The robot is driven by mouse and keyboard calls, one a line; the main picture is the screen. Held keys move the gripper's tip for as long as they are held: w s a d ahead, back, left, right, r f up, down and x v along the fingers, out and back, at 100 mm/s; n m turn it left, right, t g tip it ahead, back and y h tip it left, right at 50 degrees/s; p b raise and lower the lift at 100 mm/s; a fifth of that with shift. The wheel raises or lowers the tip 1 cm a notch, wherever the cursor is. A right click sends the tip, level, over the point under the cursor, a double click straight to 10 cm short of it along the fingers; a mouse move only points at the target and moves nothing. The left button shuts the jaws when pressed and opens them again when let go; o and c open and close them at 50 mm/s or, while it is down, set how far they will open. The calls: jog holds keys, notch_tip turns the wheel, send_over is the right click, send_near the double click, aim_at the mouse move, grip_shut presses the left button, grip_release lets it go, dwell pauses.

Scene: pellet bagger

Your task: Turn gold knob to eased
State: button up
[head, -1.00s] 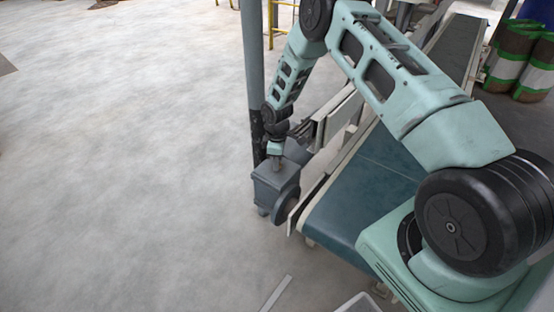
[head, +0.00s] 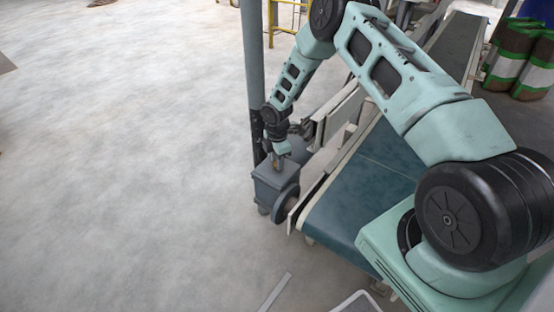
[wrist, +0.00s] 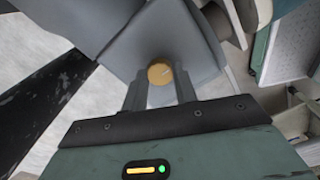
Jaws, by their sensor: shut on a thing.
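The gold knob (wrist: 159,73) is a small round knob with a thin pale mark on its face, on top of a grey box (wrist: 170,40). In the wrist view my gripper (wrist: 160,78) has one finger on each side of the knob and is shut on it. In the head view my gripper (head: 280,160) reaches down to the top of the grey box (head: 270,185), beside the end of the conveyor. The knob itself is hidden or too small there. I cannot read any setting label.
The blue-green conveyor belt (head: 365,195) runs from the box towards the back right. A grey post (head: 254,70) stands just behind the box. Brown, white and green sacks (head: 520,60) stand at the back right. The concrete floor at the left is open.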

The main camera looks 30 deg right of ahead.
dwell(0.4)
jog(key=o, duration=1)
jog(key=shift+c, duration=0.2)
notch_tip(320, 180, up, 17)
jog(key=p, duration=0.1)
jog(key=shift+r+p, duration=0.2)
jog(key=shift+p, duration=0.1)
